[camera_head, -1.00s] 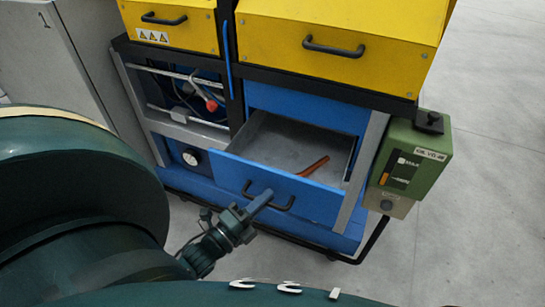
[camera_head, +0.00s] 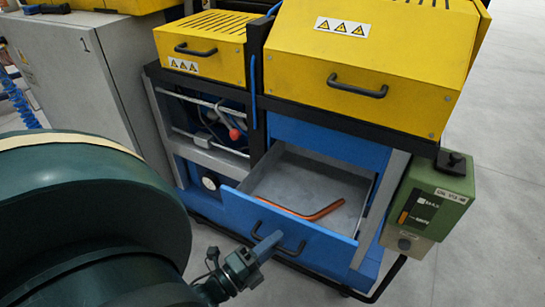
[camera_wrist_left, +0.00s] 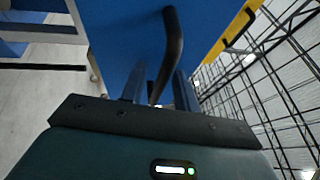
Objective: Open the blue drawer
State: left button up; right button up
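The blue drawer (camera_head: 325,247) is pulled out from the lower right of the machine, with its grey inside showing. Its black handle (camera_head: 302,247) is on the front panel. My left gripper (camera_head: 268,244) is at the handle. In the left wrist view the dark handle (camera_wrist_left: 173,40) runs between the two fingers (camera_wrist_left: 160,88), which look closed around it; their exact contact is hard to see. A bent copper tube (camera_head: 318,215) lies inside the drawer. My right gripper is not in view.
Yellow covers (camera_head: 365,55) with handles sit above the drawer. A green box (camera_head: 430,205) is mounted right of it. A grey cabinet (camera_head: 75,75) stands to the left. Grey floor is clear at the right. A wire mesh fence (camera_wrist_left: 265,85) shows in the left wrist view.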

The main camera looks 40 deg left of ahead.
pick_arm(q)
jog(key=v, duration=1.3)
jog(key=shift+b, duration=0.45)
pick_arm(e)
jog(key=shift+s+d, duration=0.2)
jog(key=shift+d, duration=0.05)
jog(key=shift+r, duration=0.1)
